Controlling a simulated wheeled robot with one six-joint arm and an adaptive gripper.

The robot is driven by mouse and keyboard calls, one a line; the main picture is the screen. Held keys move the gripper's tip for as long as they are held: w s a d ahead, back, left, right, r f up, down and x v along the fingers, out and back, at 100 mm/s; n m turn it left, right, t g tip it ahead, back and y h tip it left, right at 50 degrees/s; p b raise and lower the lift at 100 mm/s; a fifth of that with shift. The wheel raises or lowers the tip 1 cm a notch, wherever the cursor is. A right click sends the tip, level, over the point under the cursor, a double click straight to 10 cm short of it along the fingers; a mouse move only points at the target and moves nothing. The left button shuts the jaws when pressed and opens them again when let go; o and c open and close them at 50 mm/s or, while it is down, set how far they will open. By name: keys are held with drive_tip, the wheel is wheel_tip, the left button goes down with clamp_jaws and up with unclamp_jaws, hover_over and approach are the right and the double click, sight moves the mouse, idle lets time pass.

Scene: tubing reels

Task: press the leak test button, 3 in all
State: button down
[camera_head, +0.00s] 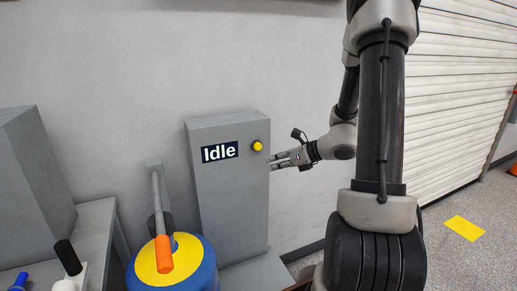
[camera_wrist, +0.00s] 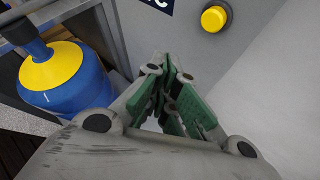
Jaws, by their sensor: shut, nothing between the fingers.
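The leak test button is a round yellow button (camera_head: 257,146) on the upper right of a grey cabinet (camera_head: 230,200), beside a dark sign reading "Idle" (camera_head: 220,151). In the wrist view the yellow button (camera_wrist: 214,18) sits in a dark ring near the top. My gripper (camera_head: 275,163) is just right of the cabinet and a little below the button in the head view. In the wrist view my gripper (camera_wrist: 172,68) has its green-padded fingers together, empty, with the button above and to the right of the tips. I see no contact with the button.
A blue reel with a yellow top (camera_head: 185,262) and an orange-ended bar (camera_head: 163,250) stands left of the cabinet. A grey bench (camera_head: 95,230) is farther left. A white shutter (camera_head: 460,90) is at right. The wall right of the cabinet is bare.

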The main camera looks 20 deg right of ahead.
drive_tip(key=w, duration=0.6)
drive_tip(key=shift+w, duration=0.4)
idle(1.1)
drive_tip(key=shift+w, duration=0.4)
drive_tip(key=shift+w+r, duration=0.2)
drive_tip(key=shift+w, duration=0.6)
idle(1.1)
drive_tip(key=shift+s, duration=0.1)
drive_tip(key=shift+s+f, duration=0.15)
drive_tip(key=shift+s, duration=0.75)
drive_tip(key=shift+s, duration=0.1)
drive_tip(key=shift+s, duration=2.5)
